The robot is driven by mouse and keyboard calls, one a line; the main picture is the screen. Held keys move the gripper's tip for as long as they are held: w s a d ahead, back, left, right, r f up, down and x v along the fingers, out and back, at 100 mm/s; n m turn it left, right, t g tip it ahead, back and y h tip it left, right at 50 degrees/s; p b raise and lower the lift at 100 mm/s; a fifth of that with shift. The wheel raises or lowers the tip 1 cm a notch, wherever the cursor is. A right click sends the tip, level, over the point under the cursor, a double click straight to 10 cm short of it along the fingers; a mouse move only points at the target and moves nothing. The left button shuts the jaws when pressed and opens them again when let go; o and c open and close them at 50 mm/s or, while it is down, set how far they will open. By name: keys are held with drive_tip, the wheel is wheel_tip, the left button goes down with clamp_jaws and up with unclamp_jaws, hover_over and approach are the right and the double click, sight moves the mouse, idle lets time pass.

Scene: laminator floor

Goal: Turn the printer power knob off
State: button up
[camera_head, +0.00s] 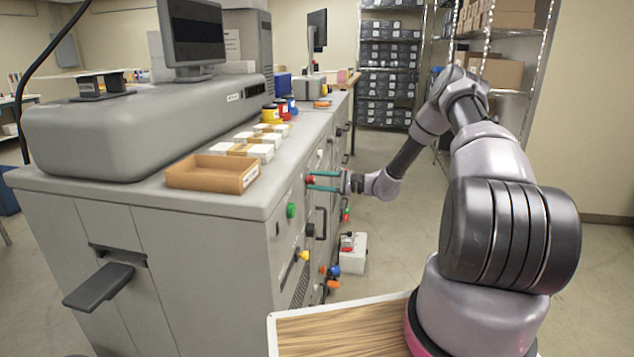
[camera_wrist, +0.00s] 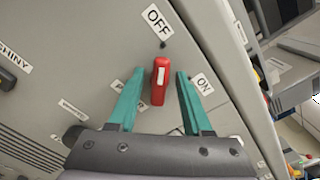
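The printer power knob is a red bar-shaped knob (camera_wrist: 159,82) on the grey machine front, with a white mark near its upper end. In the wrist view its long side runs nearly up and down, its upper end towards the OFF label (camera_wrist: 156,22) and a small dark dot. The ON label (camera_wrist: 203,83) is to its right. The knob also shows in the head view (camera_head: 310,180). My gripper (camera_wrist: 156,85) has teal fingers on both sides of the knob, with a visible gap on each side. It also shows in the head view (camera_head: 322,181).
A green button (camera_head: 291,210), a yellow knob (camera_head: 304,255) and handles stick out of the machine front near my arm. An open brown tray (camera_head: 212,173) lies on the machine top. A white box (camera_head: 352,253) stands on the floor.

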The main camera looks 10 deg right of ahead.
idle(0.3)
drive_tip(key=v, duration=1)
drive_tip(key=shift+s+d, duration=0.15)
drive_tip(key=shift+d, duration=0.25)
drive_tip(key=s+a+r+n+g+h, duration=0.35)
drive_tip(key=s+r, duration=0.35)
drive_tip(key=r, duration=0.4)
drive_tip(key=s+a+r+n+g+h, duration=0.4)
drive_tip(key=s+r, duration=0.3)
drive_tip(key=r, duration=0.4)
drive_tip(key=s+d+r+t+h, duration=0.1)
drive_tip(key=s+r+t+h, duration=0.1)
drive_tip(key=s+r, duration=0.2)
drive_tip(key=s+d+r+n+t+h, duration=0.1)
drive_tip(key=s+r, duration=0.4)
drive_tip(key=s, duration=0.6)
drive_tip(key=s+d+r+t+h, duration=0.1)
drive_tip(key=s+r+t+h, duration=0.3)
drive_tip(key=s, duration=0.4)
drive_tip(key=shift+r+n+t, duration=0.3)
drive_tip(key=shift+n+t, duration=0.05)
